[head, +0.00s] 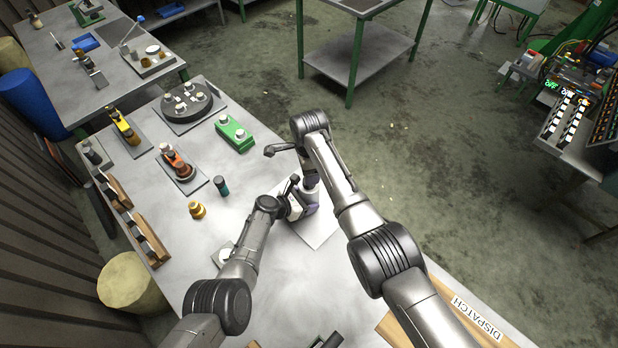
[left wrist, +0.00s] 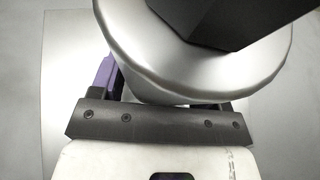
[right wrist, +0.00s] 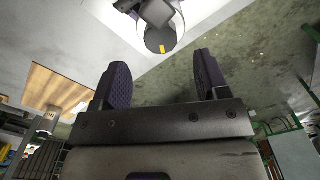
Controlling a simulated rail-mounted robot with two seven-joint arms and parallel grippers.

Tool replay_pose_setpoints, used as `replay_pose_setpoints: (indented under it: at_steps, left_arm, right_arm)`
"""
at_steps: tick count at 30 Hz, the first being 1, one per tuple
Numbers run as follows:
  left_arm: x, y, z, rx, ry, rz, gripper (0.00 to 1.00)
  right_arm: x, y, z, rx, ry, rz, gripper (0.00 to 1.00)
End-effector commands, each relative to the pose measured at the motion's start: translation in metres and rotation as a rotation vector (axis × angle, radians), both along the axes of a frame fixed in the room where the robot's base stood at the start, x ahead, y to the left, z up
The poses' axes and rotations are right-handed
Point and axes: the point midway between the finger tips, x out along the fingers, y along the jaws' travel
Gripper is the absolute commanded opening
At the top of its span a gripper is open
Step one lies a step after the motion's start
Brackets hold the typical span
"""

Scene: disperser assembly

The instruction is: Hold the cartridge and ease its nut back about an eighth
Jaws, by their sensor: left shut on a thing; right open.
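The cartridge shows in the left wrist view as a broad silver round body (left wrist: 190,70) with a dark angular part (left wrist: 235,18) above it. My left gripper (head: 303,205) is shut on it over a pale mat (head: 318,232). One purple finger shows beside the body in the left wrist view; the other is hidden. In the right wrist view a dark round end (right wrist: 161,38) with a yellow mark lies beyond the fingertips, apart from them; I take it for the nut end. My right gripper (right wrist: 160,75) is open and empty. In the head view my arms hide most of the cartridge.
A green block (head: 235,134), a small dark-teal bottle (head: 221,186) and a brass-coloured part (head: 197,210) stand left of my grippers. A dark round carousel (head: 186,104) is farther back. A wooden dispatch board (head: 455,310) lies at the front right.

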Motion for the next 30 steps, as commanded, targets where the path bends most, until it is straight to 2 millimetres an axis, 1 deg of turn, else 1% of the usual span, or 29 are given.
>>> replay_pose_setpoints:
  at_steps: [1, 4, 10, 18, 30]
  left_arm:
    - [0.001, 0.000, 0.001, 0.000, -0.002, 0.000, 0.29]
    - [0.001, 0.000, 0.001, 0.000, -0.002, 0.000, 0.29]
    - [0.000, 0.000, 0.001, 0.000, -0.001, 0.000, 0.29]
    - [0.001, 0.000, 0.001, 0.000, -0.002, 0.000, 0.29]
    - [0.001, 0.000, 0.001, 0.000, -0.002, 0.000, 0.29]
  right_arm:
    - [0.000, 0.000, -0.010, -0.003, 0.003, 0.001, 0.68]
    - [-0.001, -0.001, -0.028, -0.004, 0.003, 0.000, 0.68]
    - [0.001, 0.001, -0.040, 0.000, 0.001, 0.003, 0.68]
    - [0.001, 0.000, -0.051, -0.001, -0.001, 0.002, 0.68]
    - [0.000, 0.000, -0.055, 0.000, -0.002, 0.001, 0.68]
